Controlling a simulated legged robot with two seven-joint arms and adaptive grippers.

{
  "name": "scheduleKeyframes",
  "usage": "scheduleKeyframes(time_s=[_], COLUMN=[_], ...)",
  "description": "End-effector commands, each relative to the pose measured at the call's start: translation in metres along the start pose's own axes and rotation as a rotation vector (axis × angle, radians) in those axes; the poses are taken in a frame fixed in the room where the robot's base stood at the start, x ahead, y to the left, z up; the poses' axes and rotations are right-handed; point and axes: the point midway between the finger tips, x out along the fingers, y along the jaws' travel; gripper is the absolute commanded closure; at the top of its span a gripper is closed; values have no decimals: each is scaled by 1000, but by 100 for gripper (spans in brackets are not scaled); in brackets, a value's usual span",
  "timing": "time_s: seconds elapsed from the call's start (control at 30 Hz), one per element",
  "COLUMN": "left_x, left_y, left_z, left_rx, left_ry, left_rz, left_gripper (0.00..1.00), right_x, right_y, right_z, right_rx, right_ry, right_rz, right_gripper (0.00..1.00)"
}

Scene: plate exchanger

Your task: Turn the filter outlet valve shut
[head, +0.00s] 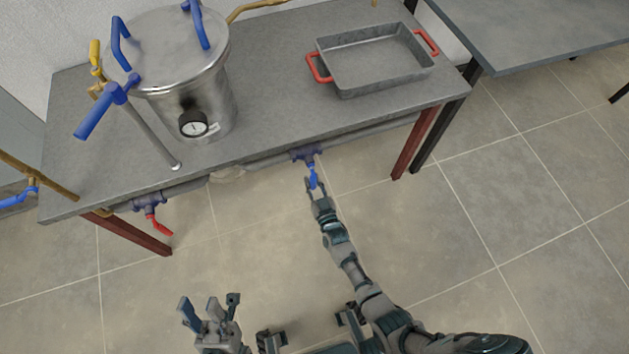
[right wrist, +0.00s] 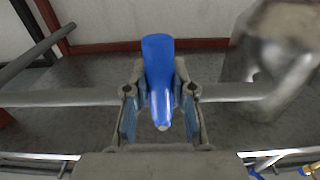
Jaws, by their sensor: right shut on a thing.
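A blue valve handle (head: 312,178) hangs from a pipe under the front edge of the table, pointing down and toward me. My right gripper (head: 317,188) is at this handle and shut on it. In the right wrist view the blue handle (right wrist: 158,75) stands between the two fingers of my right gripper (right wrist: 160,110). A red valve handle (head: 158,226) is on the same pipe further left. I cannot tell from a label which valve is the filter outlet. My left gripper (head: 210,308) is low in the head view, open and empty, away from the valves.
A steel pot (head: 185,75) with blue handles and a gauge (head: 193,124) stands on the grey table (head: 270,90). A metal tray (head: 375,62) with red grips is at the right. Red table legs (head: 415,142) flank the pipe. The floor in front is clear.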

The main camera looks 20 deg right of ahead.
Motion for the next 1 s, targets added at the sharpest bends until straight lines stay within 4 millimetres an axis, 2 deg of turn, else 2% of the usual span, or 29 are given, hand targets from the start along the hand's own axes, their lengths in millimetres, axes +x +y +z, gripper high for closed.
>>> scheduleKeyframes(time_s=[0.03,0.37,0.4,0.47,0.5,0.8,0.87,1.0], left_x=[-1,-1,-1,0,0,2,2,1], left_y=[0,0,0,0,0,0,0,0], left_z=[1,1,1,0,0,-4,-4,-4], left_rx=[0,0,0,0,0,1,1,1], left_ry=[-2,-1,-1,1,1,9,9,8], left_rz=[-1,-1,-1,-1,-1,-1,0,1], left_gripper=[60,60,60,60,60,60,60,60], right_x=[-4,-5,-5,-4,-4,-4,-9,-33], right_y=[-3,-3,-3,-3,-3,-1,-1,-1], right_z=[10,10,10,10,8,3,3,4], right_rx=[9,12,12,12,11,7,7,8], right_ry=[-21,-22,-22,-20,-17,-7,-7,-9], right_rz=[-4,-4,-4,-4,-3,-1,-1,-1], right_gripper=[100,100,66,51,49,49,49,49])
